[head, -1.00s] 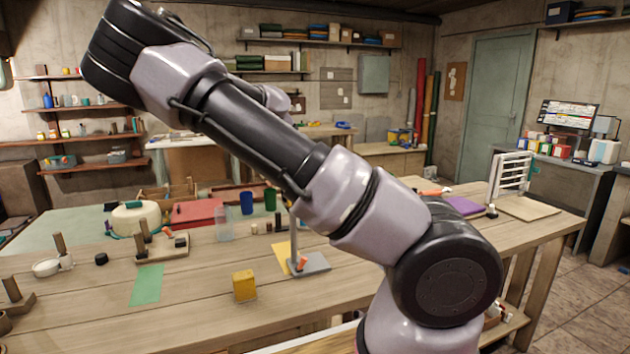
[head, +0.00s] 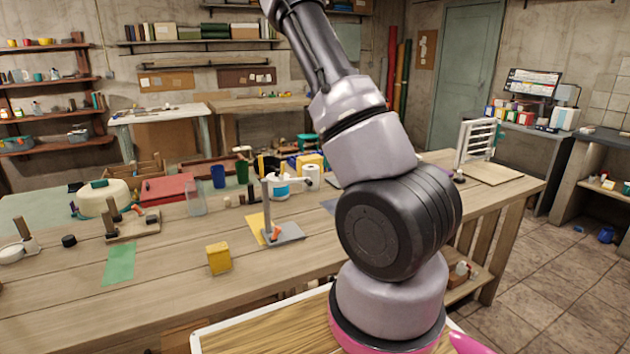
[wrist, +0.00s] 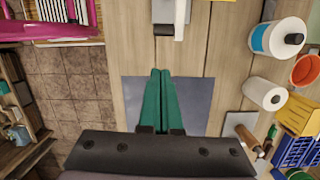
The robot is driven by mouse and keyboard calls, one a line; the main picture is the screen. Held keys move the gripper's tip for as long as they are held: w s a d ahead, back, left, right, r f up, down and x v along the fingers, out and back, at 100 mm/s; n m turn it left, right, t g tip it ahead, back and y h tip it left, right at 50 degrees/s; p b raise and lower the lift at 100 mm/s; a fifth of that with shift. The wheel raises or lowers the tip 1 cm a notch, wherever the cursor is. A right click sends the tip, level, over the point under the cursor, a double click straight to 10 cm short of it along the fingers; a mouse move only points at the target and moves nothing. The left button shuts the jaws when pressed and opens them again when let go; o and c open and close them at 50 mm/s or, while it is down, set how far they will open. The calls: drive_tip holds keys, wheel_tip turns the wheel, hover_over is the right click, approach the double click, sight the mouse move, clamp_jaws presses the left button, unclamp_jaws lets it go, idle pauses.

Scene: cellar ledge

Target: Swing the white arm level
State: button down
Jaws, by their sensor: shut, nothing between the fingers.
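A small stand with a grey base (head: 287,233) and an upright post (head: 266,205) is on the bench left of my arm in the head view. In the wrist view what looks like this white arm (wrist: 168,30) enters at the top edge, pointing down the picture. My gripper (wrist: 160,72) has its green fingers shut together, with nothing between them. Its tips are below the white arm's end in the picture, apart from it. The gripper is not visible in the head view.
Right of the fingers in the wrist view are a blue-banded white container (wrist: 272,38), a white roll (wrist: 263,94) and an orange cup (wrist: 305,70). A blue-grey mat (wrist: 200,100) lies beneath. A yellow box (head: 218,258) stands left of the stand.

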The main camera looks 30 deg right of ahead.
sight(294, 181)
drive_tip(key=a+f, duration=0.4)
drive_tip(key=f, duration=0.2)
drive_tip(key=shift+f+n, duration=0.2)
drive_tip(key=shift+n, duration=0.2)
idle(0.4)
drive_tip(key=shift+w+a+r, duration=0.1)
drive_tip(key=shift+r, duration=1)
